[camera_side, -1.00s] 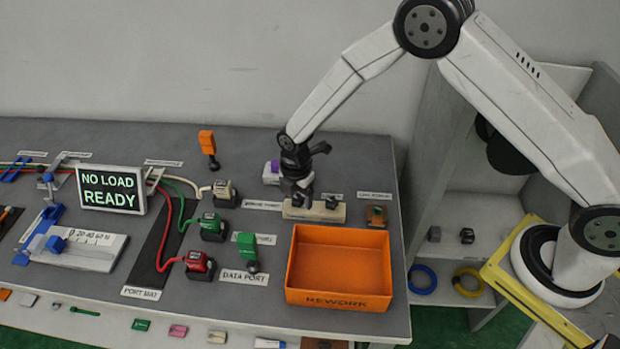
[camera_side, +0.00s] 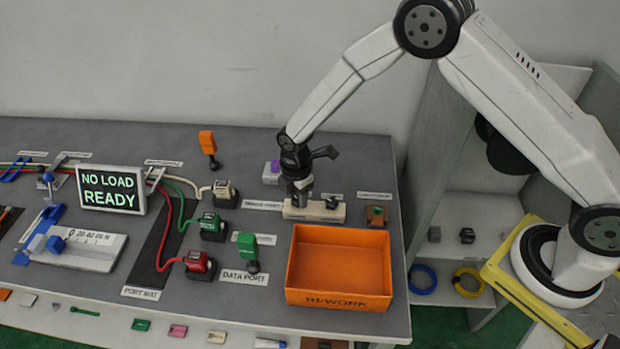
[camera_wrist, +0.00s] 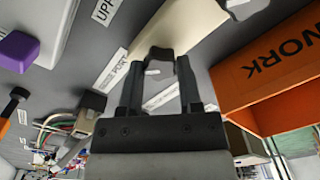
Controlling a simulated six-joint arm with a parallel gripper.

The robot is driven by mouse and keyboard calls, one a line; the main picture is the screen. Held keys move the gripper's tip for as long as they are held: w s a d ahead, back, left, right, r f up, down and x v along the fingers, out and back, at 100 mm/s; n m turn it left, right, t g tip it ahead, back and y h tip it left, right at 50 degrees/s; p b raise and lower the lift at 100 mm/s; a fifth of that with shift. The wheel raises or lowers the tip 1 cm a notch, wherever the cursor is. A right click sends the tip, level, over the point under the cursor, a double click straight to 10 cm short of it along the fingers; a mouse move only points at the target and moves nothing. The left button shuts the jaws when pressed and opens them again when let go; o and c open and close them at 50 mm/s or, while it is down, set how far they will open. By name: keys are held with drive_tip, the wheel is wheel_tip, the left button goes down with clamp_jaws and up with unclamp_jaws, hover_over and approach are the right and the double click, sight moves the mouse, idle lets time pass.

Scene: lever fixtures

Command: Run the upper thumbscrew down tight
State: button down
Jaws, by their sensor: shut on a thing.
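A cream block (camera_side: 313,210) lies on the grey bench behind the orange tray. It also shows in the wrist view (camera_wrist: 178,28). My gripper (camera_side: 300,197) points down at the block's left part. In the wrist view my gripper (camera_wrist: 160,72) is shut on a dark thumbscrew (camera_wrist: 160,54), which sits between the fingers at one end of the block and is mostly hidden in the side view. A second dark thumbscrew (camera_side: 331,202) stands free at the block's right part. I cannot tell how deep the held screw sits.
The orange REWORK tray (camera_side: 338,304) stands close in front of the block. A purple-topped pale block (camera_side: 271,172) is close behind my gripper on the left. A brown fixture (camera_side: 376,215) stands to the right. Connectors with cables fill the bench's middle. The display (camera_side: 111,190) reads NO LOAD READY.

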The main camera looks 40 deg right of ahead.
drive_tip(key=m, duration=1.3)
drive_tip(key=shift+m, duration=0.3)
drive_tip(key=m, duration=1.4)
drive_tip(key=shift+c, duration=1.4)
unclamp_jaws()
drive_tip(key=shift+r, duration=0.1)
